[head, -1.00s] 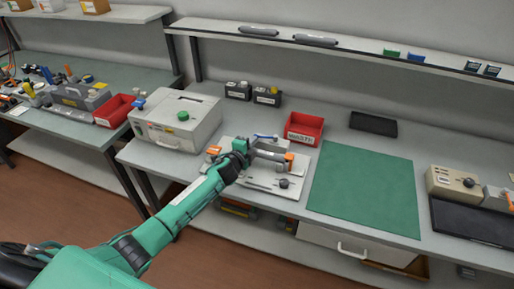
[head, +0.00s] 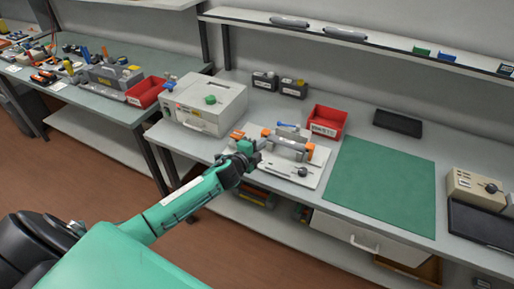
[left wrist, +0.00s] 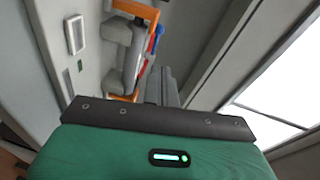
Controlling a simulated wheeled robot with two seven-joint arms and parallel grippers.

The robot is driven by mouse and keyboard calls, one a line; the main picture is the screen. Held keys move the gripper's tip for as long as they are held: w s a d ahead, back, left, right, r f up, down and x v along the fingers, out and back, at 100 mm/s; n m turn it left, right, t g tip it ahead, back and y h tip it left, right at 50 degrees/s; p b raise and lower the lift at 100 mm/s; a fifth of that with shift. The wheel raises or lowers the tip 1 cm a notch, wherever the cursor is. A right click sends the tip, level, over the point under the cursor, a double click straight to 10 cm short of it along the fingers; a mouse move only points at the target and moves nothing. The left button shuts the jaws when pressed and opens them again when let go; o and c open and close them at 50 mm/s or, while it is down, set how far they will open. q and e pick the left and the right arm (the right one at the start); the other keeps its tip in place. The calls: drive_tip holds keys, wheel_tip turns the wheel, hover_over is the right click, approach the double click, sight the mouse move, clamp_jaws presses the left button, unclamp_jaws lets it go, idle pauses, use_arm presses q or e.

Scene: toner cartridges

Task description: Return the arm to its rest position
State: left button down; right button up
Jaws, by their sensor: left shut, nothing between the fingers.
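My green left arm reaches in from the lower left in the head view. Its dark left gripper (head: 256,148) is shut and empty, at the left front edge of a light grey fixture plate (head: 277,174) on the bench. The plate carries a grey cartridge-like part (head: 287,148) with orange ends and a blue lever (head: 288,125) behind it. In the left wrist view the orange-ended fixture (left wrist: 133,45) shows beyond the green gripper housing (left wrist: 150,155), apart from it. My right gripper is not in view.
A grey box machine with a green knob (head: 205,104) stands left of the plate. A red bin (head: 326,121), a black tray (head: 398,123) and a green mat (head: 380,185) lie to the right. The mat is clear. A shelf (head: 350,45) runs above the bench.

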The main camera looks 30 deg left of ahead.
use_arm(q)
drive_tip(key=s+d+f+n+g+y, duration=0.1)
drive_tip(key=s+d+f+n+g, duration=0.25)
drive_tip(key=s, duration=1.05)
drive_tip(key=s+d+n+g, duration=0.2)
drive_tip(key=s+n+g, duration=0.4)
drive_tip(key=s, duration=0.7)
drive_tip(key=s+d+f+n+g+y, duration=0.15)
drive_tip(key=s+d+n+g, duration=0.35)
drive_tip(key=s, duration=0.9)
wheel_tip(320, 180, down, 31)
drive_tip(key=a, duration=0.2)
drive_tip(key=s+a+f, duration=0.3)
drive_tip(key=s+f, duration=1.6)
drive_tip(key=f, duration=0.1)
drive_tip(key=shift+s+n+g+h, duration=0.15)
drive_tip(key=shift+n+g+h, duration=0.2)
drive_tip(key=shift+g, duration=0.1)
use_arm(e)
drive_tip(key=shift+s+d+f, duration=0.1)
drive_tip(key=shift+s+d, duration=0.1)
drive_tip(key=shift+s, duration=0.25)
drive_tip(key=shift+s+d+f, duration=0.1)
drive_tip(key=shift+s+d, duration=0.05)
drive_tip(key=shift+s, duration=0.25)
